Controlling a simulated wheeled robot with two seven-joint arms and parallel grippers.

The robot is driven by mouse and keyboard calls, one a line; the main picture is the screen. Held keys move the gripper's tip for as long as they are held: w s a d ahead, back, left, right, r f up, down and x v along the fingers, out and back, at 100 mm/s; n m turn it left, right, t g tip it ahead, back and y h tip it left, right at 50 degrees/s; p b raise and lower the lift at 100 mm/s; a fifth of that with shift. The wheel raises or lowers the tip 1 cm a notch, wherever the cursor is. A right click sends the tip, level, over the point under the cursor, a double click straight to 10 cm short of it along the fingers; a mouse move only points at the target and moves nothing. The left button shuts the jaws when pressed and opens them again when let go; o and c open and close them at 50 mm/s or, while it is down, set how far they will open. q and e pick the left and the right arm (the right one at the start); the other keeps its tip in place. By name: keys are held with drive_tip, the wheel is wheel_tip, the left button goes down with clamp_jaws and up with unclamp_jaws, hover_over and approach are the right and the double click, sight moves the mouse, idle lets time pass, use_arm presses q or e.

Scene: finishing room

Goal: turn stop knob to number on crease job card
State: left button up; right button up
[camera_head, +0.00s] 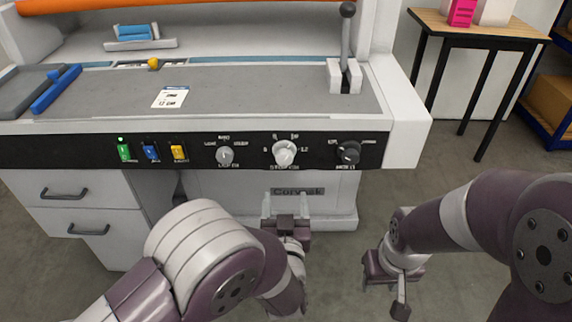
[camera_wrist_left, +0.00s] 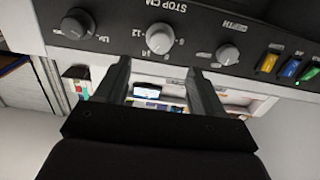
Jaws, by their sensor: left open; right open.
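The stop knob (camera_head: 285,152) is the light grey middle dial on the machine's black front panel. It also shows in the left wrist view (camera_wrist_left: 159,38), upside down, beside the label "STOP CM". Its exact pointer direction is too small to tell. The white crease job card (camera_head: 170,97) lies on the grey machine bed; its lower line appears to read 12 CM. My left gripper (camera_head: 285,205) is open and empty, below the stop knob and apart from it. Its fingers (camera_wrist_left: 158,72) straddle the knob's line in the left wrist view. My right gripper (camera_head: 385,287) is open and empty, lower right.
A grey knob (camera_head: 225,156) and a black knob (camera_head: 348,153) flank the stop knob. Green, blue and yellow switches (camera_head: 151,152) sit further left. A lever (camera_head: 346,45) stands on the bed. Drawers (camera_head: 88,215) are at left; a side table (camera_head: 480,28) stands back right.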

sight(284, 161)
use_arm(q)
drive_tip(key=w+b, duration=0.2)
drive_tip(key=w, duration=1)
drive_tip(key=shift+w+a+r, duration=0.1)
drive_tip(key=shift+w+r, duration=0.05)
drive_tip(key=shift+w, duration=0.2)
drive_tip(key=c, duration=1)
